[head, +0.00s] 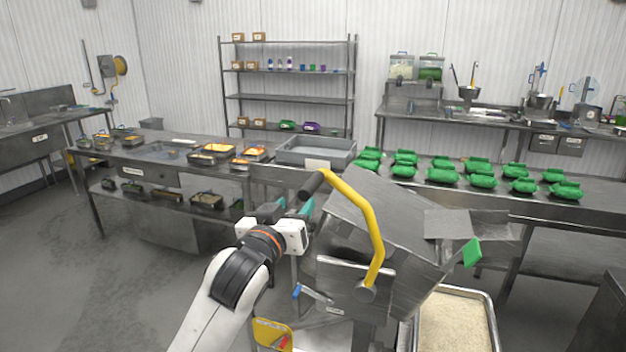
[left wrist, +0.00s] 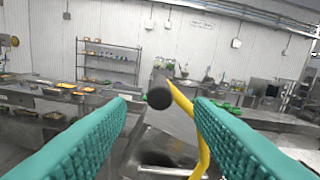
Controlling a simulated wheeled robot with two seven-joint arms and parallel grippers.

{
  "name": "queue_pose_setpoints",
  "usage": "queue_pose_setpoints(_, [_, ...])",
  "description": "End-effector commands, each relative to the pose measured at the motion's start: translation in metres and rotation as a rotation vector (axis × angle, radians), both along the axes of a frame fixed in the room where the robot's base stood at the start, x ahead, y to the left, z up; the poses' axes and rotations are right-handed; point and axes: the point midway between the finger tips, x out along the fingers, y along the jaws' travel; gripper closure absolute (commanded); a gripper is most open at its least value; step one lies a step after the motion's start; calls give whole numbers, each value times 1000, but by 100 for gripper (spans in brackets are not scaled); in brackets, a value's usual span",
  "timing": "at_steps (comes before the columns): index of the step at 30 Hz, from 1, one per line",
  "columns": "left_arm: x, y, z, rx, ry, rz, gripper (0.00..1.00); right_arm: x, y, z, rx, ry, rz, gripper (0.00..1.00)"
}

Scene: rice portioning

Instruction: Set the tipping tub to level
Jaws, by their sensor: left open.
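The tipping tub (head: 345,215) is a grey metal box on a stand right of centre in the head view. It is tilted, its chute side leaning down to the right. A bent yellow handle (head: 362,208) with a black grip (head: 314,183) rises from its near side. My left gripper (head: 293,206) has teal fingers and is open, just left of and below the grip in the head view. In the left wrist view, the black grip (left wrist: 159,97) shows end-on between the open fingers, apparently ahead of them; contact cannot be told. My right gripper is not in view.
A rice-filled tray (head: 455,325) lies below the chute side. A green piece (head: 472,252) shows at the tub's right edge. Several green containers (head: 443,175) stand on the bench behind. A blue-handled lever (head: 312,293) and yellow panel (head: 272,334) are low on the stand.

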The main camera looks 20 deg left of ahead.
Motion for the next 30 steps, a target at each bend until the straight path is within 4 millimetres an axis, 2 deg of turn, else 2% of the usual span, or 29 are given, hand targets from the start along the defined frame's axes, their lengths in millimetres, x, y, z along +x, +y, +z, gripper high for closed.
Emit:
queue_pose_setpoints(9, [65,-2,4,1,2,3,52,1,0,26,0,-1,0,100])
queue_pose_setpoints(15, [93,-3,2,0,1,1,52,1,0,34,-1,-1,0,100])
queue_pose_setpoints(20, [102,-3,0,0,0,0,52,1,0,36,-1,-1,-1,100])
queue_pose_setpoints(28, [103,-3,-1,0,0,0,52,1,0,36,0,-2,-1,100])
queue_pose_setpoints(30, [103,-3,-1,0,0,0,62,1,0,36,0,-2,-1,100])
